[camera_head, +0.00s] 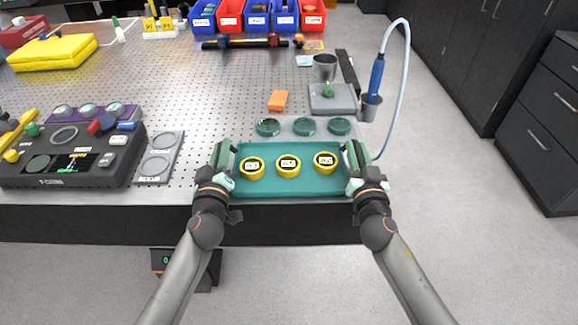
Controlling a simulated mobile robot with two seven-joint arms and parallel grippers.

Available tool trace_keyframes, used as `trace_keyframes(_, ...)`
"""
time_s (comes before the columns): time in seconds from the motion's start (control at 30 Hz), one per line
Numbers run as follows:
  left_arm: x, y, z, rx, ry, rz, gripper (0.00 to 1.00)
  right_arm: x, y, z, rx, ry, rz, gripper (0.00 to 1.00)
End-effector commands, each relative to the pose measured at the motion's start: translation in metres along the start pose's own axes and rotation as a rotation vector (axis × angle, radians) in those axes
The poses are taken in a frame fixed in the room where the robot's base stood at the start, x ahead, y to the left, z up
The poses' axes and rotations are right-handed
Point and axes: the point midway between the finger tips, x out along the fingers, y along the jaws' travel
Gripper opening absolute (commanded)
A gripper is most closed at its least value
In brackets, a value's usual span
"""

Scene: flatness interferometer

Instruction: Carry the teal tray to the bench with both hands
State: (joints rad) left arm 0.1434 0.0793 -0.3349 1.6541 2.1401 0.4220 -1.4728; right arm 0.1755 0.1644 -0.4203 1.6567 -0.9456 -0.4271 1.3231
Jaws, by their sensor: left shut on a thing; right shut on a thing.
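The teal tray (290,186) is a shallow rectangle at the front edge of the bench (220,80), low in the middle of the head view. Three yellow round pieces with dark-and-white labels lie in it: a left one (251,168), a middle one (288,166) and a right one (325,162). My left gripper (226,160) is shut on the tray's left end. My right gripper (354,160) is shut on its right end. The tray looks level. I cannot tell whether its underside touches the bench.
A grey scale (332,100), an orange block (278,101) and a blue pen-like tool (376,78) on a hose stand behind. A dark console (70,150) and a grey two-ring plate (158,160) lie left.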

Motion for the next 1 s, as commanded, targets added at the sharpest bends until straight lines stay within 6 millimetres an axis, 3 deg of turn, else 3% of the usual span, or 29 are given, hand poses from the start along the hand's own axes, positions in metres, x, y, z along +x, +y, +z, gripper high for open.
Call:
trace_keyframes(0.27, 0.000, -0.001, -0.006, 0.005, 0.002, -0.007, 0.00, 0.000, 0.005, -0.005, -0.009, -0.002, 0.011, 0.00)
trace_keyframes(0.73, 0.001, 0.021, -0.042, 0.005, 0.006, -0.007, 0.00, 0.001, -0.003, -0.046, -0.008, 0.002, 0.012, 0.00)
trace_keyframes(1.0, 0.001, 0.024, -0.046, 0.005, 0.007, -0.007, 0.00, 0.001, -0.003, -0.051, -0.009, 0.002, 0.013, 0.00)
